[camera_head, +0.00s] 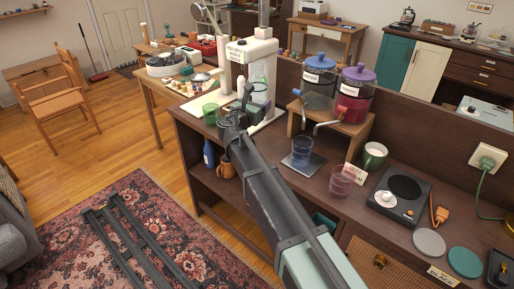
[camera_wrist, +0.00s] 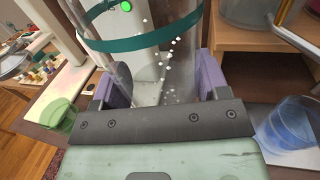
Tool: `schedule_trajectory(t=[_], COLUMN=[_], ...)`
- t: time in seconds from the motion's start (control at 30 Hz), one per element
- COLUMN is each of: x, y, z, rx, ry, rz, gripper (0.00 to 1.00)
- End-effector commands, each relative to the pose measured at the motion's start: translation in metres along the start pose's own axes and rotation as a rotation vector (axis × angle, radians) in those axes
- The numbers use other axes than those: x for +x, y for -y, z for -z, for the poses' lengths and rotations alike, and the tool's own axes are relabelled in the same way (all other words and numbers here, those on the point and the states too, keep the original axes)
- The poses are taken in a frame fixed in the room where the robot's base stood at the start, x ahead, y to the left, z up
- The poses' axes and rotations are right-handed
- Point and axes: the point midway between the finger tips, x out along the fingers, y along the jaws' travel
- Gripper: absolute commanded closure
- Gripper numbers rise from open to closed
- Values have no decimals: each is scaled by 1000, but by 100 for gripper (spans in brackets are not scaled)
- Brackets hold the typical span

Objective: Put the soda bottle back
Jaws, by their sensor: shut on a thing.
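The soda bottle (camera_wrist: 150,60) is clear, with a teal band around it and white bubbles inside. In the wrist view it stands between the purple pads of my gripper (camera_wrist: 165,85), which is shut on it. In the head view the bottle (camera_head: 259,72) is partly hidden by my gripper (camera_head: 250,100). It is at the white soda machine (camera_head: 240,53), which has a label on its front and a green light (camera_wrist: 126,6) in the wrist view. I cannot tell whether the bottle touches the machine.
A green cup (camera_head: 210,112) stands left of my gripper. A blue bottle (camera_head: 209,153) is on the lower shelf.

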Motion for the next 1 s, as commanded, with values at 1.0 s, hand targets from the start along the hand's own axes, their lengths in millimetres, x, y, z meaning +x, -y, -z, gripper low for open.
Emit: schedule_trajectory(t=[1.0], x=[0], y=[0], z=[126], rx=[0], ry=[1], rz=[0], gripper=[71])
